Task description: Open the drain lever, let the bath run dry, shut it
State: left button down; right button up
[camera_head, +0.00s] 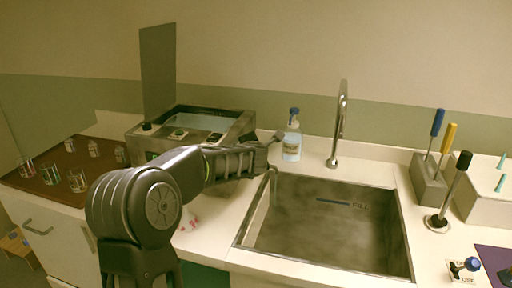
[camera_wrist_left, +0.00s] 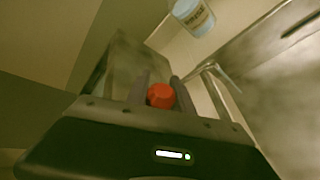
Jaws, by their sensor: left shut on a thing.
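The steel bath (camera_head: 192,143) stands on the counter left of the sink, its lid panel (camera_head: 158,68) upright behind it. Pale liquid (camera_head: 200,121) shows inside. My left arm reaches across the bath's front to its right side. My left gripper (camera_head: 273,140) is shut on the red knob of the drain lever (camera_wrist_left: 160,96), seen between its fingers in the wrist view; the arm hides the lever in the head view. A bent spout (camera_head: 272,169) points over the sink's left edge, with a thin pale stream below it. My right gripper is not in view.
The sink (camera_head: 330,225) lies to the right, with a tall faucet (camera_head: 340,125) behind it. A tool holder (camera_head: 428,180) and an on/off switch (camera_head: 463,270) are at right. A brown tray (camera_head: 50,188) with several glasses is at left.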

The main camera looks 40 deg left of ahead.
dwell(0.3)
pick_arm(q)
jog(key=c, duration=1.1)
grip_release()
jog(key=v, duration=0.7)
jog(key=shift+s+d+r, duration=0.15)
jog(key=shift+s+r, duration=0.05)
jog(key=shift+s, duration=0.15)
